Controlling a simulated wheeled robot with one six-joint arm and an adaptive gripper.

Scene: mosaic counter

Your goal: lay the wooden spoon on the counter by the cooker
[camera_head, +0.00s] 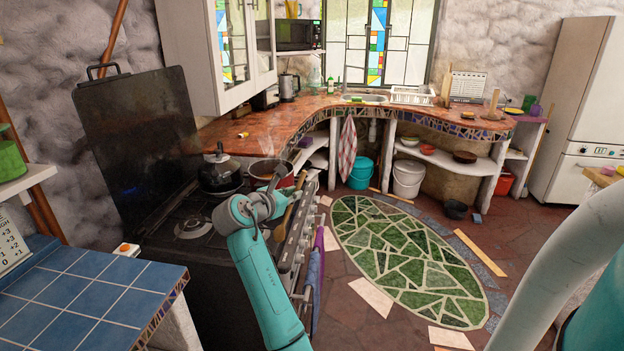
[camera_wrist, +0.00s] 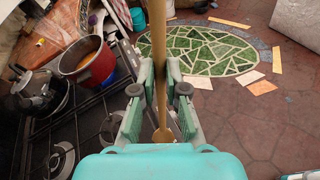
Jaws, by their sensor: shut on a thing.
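My gripper (camera_wrist: 158,78) is shut on the wooden spoon (camera_wrist: 158,30), which runs lengthwise between its fingers in the wrist view. In the head view my gripper (camera_head: 277,188) is partly hidden by my arm, over the front edge of the cooker (camera_head: 165,238); a piece of the spoon (camera_head: 286,218) shows beside it. The red-brown counter (camera_head: 222,134) with a mosaic edge begins just behind the cooker and curves right. A blue-tiled counter (camera_head: 85,290) stands on the cooker's near left side.
A red pot (camera_head: 283,172) with orange contents and a dark kettle (camera_head: 220,172) stand on the hob, close to my gripper. The cooker's black lid (camera_head: 125,120) stands up. A small yellow item (camera_head: 243,135) lies on the red-brown counter, with bare surface around it.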

